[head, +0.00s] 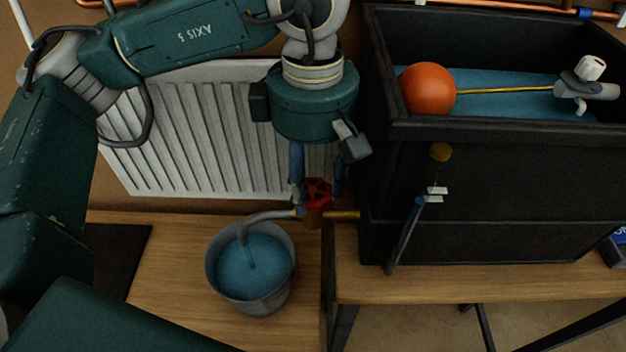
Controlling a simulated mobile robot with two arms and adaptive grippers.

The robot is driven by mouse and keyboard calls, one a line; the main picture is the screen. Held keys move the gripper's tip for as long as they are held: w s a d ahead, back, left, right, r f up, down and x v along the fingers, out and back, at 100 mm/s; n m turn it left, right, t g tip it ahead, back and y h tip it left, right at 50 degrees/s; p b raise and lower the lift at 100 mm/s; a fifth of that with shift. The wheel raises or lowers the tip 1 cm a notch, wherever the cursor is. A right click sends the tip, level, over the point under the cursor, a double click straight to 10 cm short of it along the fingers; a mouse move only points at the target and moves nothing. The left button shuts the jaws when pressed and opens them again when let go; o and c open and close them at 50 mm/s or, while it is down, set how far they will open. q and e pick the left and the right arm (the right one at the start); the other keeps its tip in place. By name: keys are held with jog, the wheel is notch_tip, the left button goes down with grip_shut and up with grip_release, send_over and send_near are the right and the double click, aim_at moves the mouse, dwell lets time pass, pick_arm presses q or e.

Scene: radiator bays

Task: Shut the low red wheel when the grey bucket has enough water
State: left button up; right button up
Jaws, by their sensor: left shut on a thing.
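The low red wheel (318,188) sits on a brass valve (312,217) at the foot of the black tank. My left gripper (318,182) points down over the wheel, one blue finger on each side, and is shut on it. A grey hose (268,215) runs left from the valve into the grey bucket (282,301). A thin stream falls from the hose end into blue water (245,270) in the bucket. The water stands high, a little below the rim. My right gripper is not in view.
The black tank (480,190) holds blue water, an orange float (427,90) on a brass rod and a grey inlet valve (587,85). A tilted blue sight tube (405,235) is on its front. A white radiator (190,130) stands behind the bucket.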

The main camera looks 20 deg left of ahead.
aim_at(313, 191)
pick_arm(q)
jog(key=shift+f+m+b, duration=0.2)
jog(key=shift+m+b, duration=1.2)
jog(key=shift+b, duration=0.45)
jog(key=shift+r+m+b, duration=0.1)
jog(key=shift+m+b, duration=0.55)
jog(key=shift+m, duration=0.25)
jog(key=m, duration=0.2)
jog(key=shift+r+m+b, duration=0.1)
jog(key=shift+m+b, duration=0.2)
jog(key=shift+r+m, duration=0.1)
jog(key=shift+m, duration=1.7)
jog(key=o, duration=1.1)
jog(key=shift+o, duration=0.2)
jog(key=shift+s, duration=0.1)
notch_tip(313, 191, up, 12)
